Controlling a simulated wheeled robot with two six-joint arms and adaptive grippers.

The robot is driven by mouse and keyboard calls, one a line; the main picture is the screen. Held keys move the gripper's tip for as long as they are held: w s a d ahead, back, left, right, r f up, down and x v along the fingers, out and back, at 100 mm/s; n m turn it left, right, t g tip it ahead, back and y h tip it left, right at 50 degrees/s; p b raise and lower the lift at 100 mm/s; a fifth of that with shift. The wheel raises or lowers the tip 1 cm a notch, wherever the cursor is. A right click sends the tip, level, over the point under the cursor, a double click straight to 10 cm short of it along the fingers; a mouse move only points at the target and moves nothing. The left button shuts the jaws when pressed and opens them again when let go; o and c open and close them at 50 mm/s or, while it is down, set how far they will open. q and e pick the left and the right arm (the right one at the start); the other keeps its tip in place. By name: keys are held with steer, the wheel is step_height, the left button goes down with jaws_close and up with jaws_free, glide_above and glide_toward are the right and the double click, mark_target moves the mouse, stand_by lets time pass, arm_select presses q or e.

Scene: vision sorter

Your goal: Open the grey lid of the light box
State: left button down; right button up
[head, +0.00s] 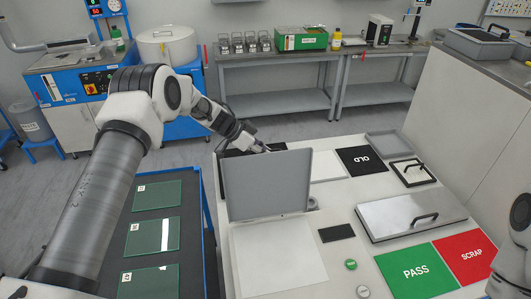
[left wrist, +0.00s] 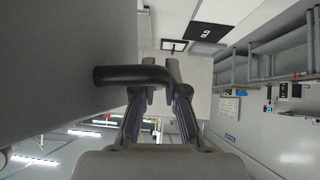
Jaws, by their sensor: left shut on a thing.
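The grey lid (head: 267,185) of the light box stands raised, close to upright, at the back of the white light panel (head: 275,258). My left gripper (head: 264,148) is at the lid's top edge, partly hidden behind it. In the left wrist view, the gripper (left wrist: 160,82) is shut on the lid's black bar handle (left wrist: 125,76), and the lid's grey face (left wrist: 50,70) fills the left side. My right gripper is out of view.
A second grey lid with a black handle (head: 412,214) lies flat to the right, beside the green PASS (head: 418,270) and red SCRAP (head: 464,256) areas. A black OLD pad (head: 361,160) lies behind. A dark rack (head: 188,240) with green plates stands left.

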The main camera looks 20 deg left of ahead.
arm_select(q)
steer(key=shift+s+f, duration=0.1)
steer(key=c, duration=1.5)
jaws_free()
steer(key=shift+d, duration=0.1)
steer(key=shift+w, duration=0.2)
steer(key=v, duration=1.2)
